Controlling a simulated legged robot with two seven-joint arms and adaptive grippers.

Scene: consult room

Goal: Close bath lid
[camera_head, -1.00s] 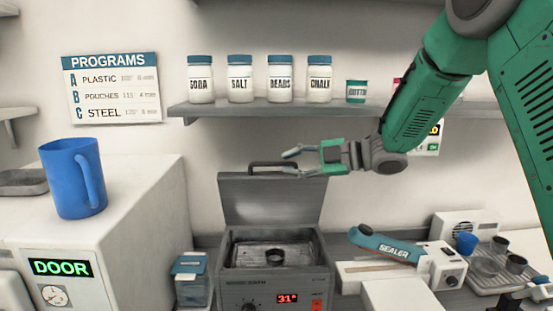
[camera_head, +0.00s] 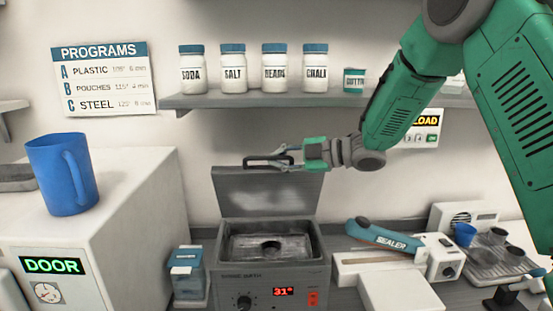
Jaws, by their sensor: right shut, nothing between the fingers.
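The grey sonic bath (camera_head: 322,262) stands on the counter, with its red display reading 31°. Its lid (camera_head: 267,196) stands raised at the back of the tank, with a dark handle (camera_head: 254,161) along its top edge. A small dark ring-like object (camera_head: 270,247) shows inside the open tank. My right gripper (camera_head: 284,160) reaches in from the right at the lid's top edge. Its fingers are shut and empty and overlap the right part of the handle in the picture; I cannot tell whether they touch it. My left gripper is not in view.
A shelf (camera_head: 215,101) with several jars runs above the bath. A white box unit (camera_head: 125,205) with a blue mug (camera_head: 62,175) stands left. A blue-lidded container (camera_head: 187,275) sits beside the bath. A sealer (camera_head: 383,236) and a tray (camera_head: 492,262) stand right.

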